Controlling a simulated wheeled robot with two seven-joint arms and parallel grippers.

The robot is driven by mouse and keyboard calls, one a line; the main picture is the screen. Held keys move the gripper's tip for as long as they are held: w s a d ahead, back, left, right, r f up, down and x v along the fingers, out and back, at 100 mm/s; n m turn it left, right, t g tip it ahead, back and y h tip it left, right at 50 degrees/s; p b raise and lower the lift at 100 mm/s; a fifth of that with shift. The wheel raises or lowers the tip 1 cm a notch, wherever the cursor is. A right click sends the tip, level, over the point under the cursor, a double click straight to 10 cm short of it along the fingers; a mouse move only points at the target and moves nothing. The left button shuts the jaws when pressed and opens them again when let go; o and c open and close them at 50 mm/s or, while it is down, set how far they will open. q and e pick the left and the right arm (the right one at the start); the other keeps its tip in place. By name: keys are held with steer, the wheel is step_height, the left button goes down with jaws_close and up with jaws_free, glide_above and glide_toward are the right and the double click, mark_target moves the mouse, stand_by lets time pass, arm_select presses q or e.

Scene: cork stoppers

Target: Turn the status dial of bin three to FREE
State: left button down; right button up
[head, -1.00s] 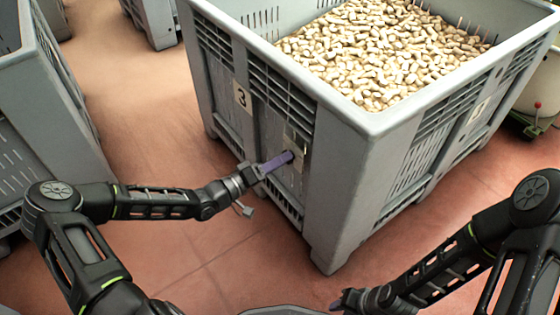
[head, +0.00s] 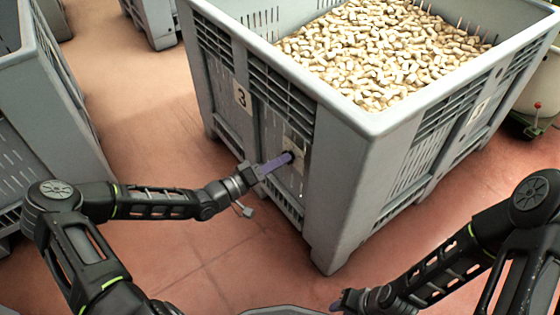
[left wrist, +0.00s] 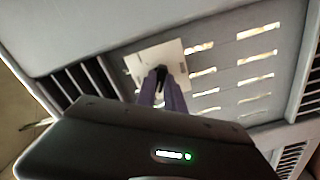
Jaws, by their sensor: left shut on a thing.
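Bin three is a grey slatted crate (head: 345,190) with a "3" label (head: 242,97) on its left side, full of pale corks (head: 385,50). A small cream dial plate (head: 296,143) is on the same side, right of the label. My left gripper (head: 288,157) reaches it with purple fingers shut on the dial's dark knob (left wrist: 161,76), seen in the left wrist view in front of the plate (left wrist: 172,58). The plate's words cannot be read, so the dial's setting cannot be told. My right gripper (head: 340,303) is low at the bottom edge, far from the bin; its fingers are too small to judge.
Another grey bin (head: 50,110) stands at the left, and one more (head: 155,20) at the back. A green-based machine with a red-knobbed lever (head: 537,108) is at the right edge. The reddish floor (head: 150,110) between the bins is clear.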

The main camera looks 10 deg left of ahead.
arm_select(q)
steer(key=shift+m, duration=0.3)
steer(key=m+b, duration=0.4)
steer(key=m, duration=0.7)
steer(key=shift+b, duration=0.3)
steer(key=c, duration=1.4)
jaws_free()
steer(key=shift+c, duration=0.2)
